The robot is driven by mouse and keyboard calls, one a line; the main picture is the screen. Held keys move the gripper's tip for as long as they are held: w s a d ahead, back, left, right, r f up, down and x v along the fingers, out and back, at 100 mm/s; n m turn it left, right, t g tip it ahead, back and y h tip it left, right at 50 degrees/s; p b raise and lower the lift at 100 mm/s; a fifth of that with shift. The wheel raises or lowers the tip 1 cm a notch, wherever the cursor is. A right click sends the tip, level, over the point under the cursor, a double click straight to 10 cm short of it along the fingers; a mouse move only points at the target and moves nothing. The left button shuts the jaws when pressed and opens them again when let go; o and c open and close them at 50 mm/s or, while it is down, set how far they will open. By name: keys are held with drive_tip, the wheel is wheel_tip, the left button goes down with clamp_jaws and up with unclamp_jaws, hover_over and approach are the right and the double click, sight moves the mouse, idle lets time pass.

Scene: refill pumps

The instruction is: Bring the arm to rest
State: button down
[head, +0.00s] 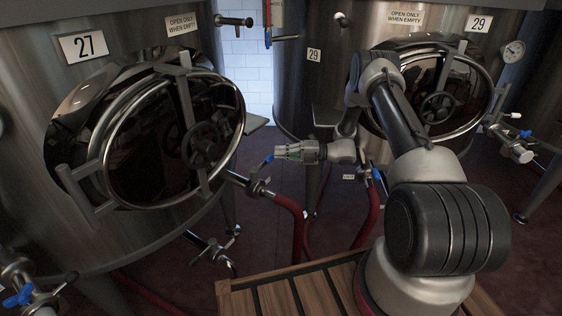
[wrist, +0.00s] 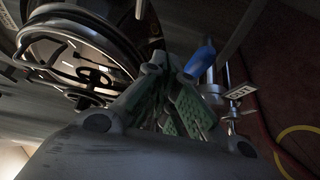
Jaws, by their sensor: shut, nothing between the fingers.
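My arm rises from the lower right in the head view, bends over at the top, and ends in my gripper (head: 281,152), which points left between tank 27 (head: 60,140) and tank 29 (head: 300,90). My gripper is shut and empty. In the wrist view its fingers (wrist: 170,85) show green pads. A valve with a blue handle (head: 267,161) is close to the fingertips in the head view; I cannot tell if they touch. A blue handle (wrist: 200,60) also shows just beyond the fingers in the wrist view.
Red hoses (head: 298,232) hang below the valves. A round hatch (head: 150,145) on tank 27 stands left of my gripper, and another hatch (head: 475,100) is behind my arm. A slatted wooden top (head: 265,297) lies under my arm. Some dark red floor between the tanks is clear.

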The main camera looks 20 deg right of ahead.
wheel_tip(320, 180, up, 5)
drive_tip(key=s+f+n+g+h, duration=0.2)
drive_tip(key=s+f+n+g, duration=0.3)
drive_tip(key=s+n, duration=0.4)
drive_tip(key=s+d+r+n+g+h, duration=0.2)
drive_tip(key=s+d+r+n+h, duration=0.15)
drive_tip(key=s+n, duration=0.5)
drive_tip(key=s+d+r+n+t+h, duration=0.2)
drive_tip(key=s+d+r+n+h, duration=0.1)
drive_tip(key=s+r+n, duration=0.4)
drive_tip(key=s+d+r+n+t+h, duration=0.2)
drive_tip(key=s+r+n, duration=0.5)
drive_tip(key=r, duration=0.5)
drive_tip(key=s+d+r+n+t+h, duration=0.2)
drive_tip(key=s+d+r+n+h, duration=0.3)
drive_tip(key=s+r+n, duration=0.3)
wheel_tip(320, 180, up, 3)
drive_tip(key=shift+s+f+h, duration=0.15)
drive_tip(key=shift+s+h, duration=0.6)
drive_tip(key=shift+h, duration=0.1)
